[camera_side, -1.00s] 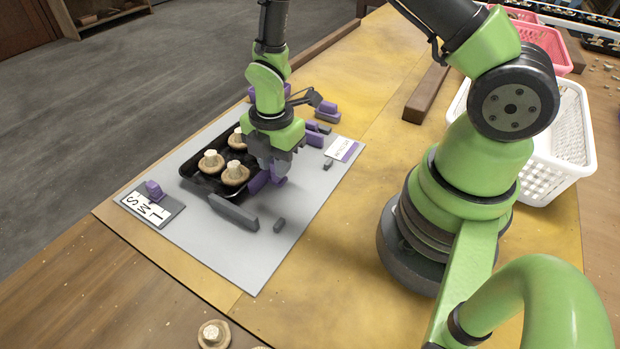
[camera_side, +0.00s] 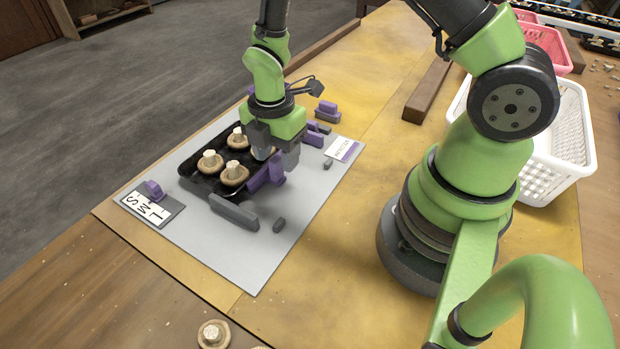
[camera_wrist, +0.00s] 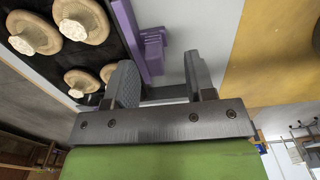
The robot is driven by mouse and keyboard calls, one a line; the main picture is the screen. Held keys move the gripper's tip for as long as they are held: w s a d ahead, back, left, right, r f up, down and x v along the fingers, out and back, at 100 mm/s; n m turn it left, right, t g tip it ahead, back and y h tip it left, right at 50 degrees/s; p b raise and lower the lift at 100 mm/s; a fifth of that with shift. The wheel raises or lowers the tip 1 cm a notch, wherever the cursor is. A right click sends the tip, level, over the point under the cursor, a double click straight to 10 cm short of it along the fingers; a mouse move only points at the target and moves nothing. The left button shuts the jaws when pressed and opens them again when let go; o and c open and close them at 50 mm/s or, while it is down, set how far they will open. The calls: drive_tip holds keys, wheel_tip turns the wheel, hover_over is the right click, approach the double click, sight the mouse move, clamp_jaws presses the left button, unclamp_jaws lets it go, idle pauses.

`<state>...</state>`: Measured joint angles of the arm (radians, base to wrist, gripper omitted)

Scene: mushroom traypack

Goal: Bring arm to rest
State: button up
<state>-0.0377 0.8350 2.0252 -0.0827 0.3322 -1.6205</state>
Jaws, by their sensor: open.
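My gripper (camera_side: 277,158) is above the right edge of the black tray (camera_side: 199,190) in the side view. In the wrist view my gripper (camera_wrist: 162,82) has its two fingers apart, with nothing between them. The tray holds several brown mushrooms, stems up, one of them a mushroom (camera_side: 234,174) near its front. The wrist view also shows a mushroom (camera_wrist: 82,20) in the tray. The tray's far part is partly hidden behind my gripper in the side view.
A grey board (camera_side: 235,262) lies under the tray, with purple and grey blocks around it. A purple piece (camera_side: 266,172) stands beside the tray near my gripper. A white basket (camera_side: 560,160) is at right. A loose mushroom (camera_side: 213,334) lies at the front edge.

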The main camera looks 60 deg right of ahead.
drive_tip(key=shift+r, duration=0.9)
drive_tip(key=shift+r, duration=0.1)
drive_tip(key=s+r+m+t, duration=0.3)
drive_tip(key=r+m, duration=0.7)
drive_tip(key=r, duration=0.6)
drive_tip(key=s+a+r+m+t+y, duration=0.1)
drive_tip(key=s+r+m+t, duration=0.3)
drive_tip(key=s+r+m, duration=0.4)
drive_tip(key=s+m+y, duration=0.1)
drive_tip(key=s+m, duration=0.2)
drive_tip(key=m, duration=0.1)
drive_tip(key=shift+s+a, duration=0.15)
drive_tip(key=shift+a, duration=0.15)
